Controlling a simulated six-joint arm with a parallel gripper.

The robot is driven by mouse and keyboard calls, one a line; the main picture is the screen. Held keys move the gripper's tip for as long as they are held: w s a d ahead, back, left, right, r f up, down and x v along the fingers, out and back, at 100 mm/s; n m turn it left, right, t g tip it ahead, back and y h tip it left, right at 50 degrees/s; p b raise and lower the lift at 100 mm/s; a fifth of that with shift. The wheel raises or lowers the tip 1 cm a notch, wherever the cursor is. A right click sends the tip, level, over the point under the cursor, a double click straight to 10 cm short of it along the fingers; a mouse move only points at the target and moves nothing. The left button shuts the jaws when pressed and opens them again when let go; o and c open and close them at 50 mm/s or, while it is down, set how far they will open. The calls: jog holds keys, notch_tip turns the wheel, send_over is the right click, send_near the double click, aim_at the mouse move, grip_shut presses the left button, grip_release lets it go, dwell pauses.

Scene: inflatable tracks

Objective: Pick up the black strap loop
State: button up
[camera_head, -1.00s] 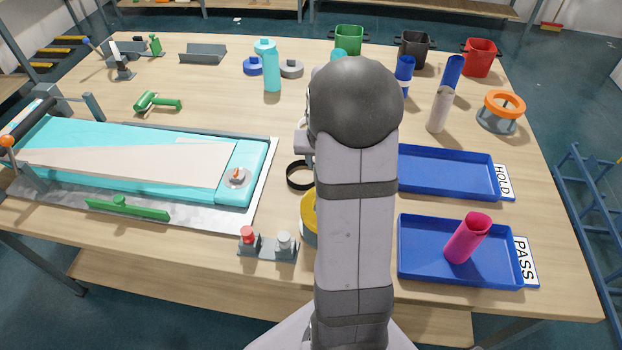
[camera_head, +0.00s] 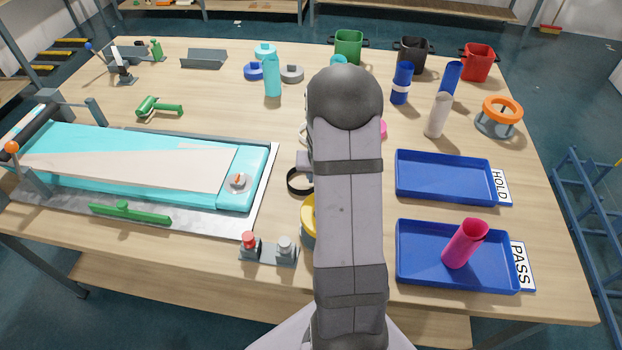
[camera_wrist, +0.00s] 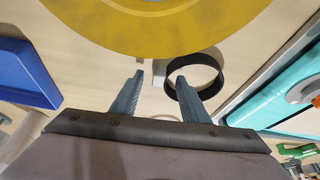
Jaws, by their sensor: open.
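The black strap loop (camera_head: 294,183) stands as a ring on the table, just left of my arm in the head view; its right part is hidden behind the arm. In the wrist view the black strap loop (camera_wrist: 219,78) shows ahead of my gripper (camera_wrist: 160,80). My gripper is open, with nothing between its two fingers. In that picture the right finger overlaps the lower left part of the ring. The left finger is to the left of the ring. Whether a finger touches the loop I cannot tell. My gripper is hidden behind my arm in the head view.
A yellow round object (camera_wrist: 150,25) is close to the fingers. The turquoise inflatable track (camera_head: 120,165) lies left of the loop. Blue trays (camera_head: 445,202) are on the right.

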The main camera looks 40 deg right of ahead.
jog(key=shift+w+d+f, duration=0.1)
jog(key=shift+w+f, duration=0.05)
jog(key=shift+f, duration=0.3)
jog(key=shift+c, duration=0.6)
grip_shut()
jog(key=shift+r, duration=0.15)
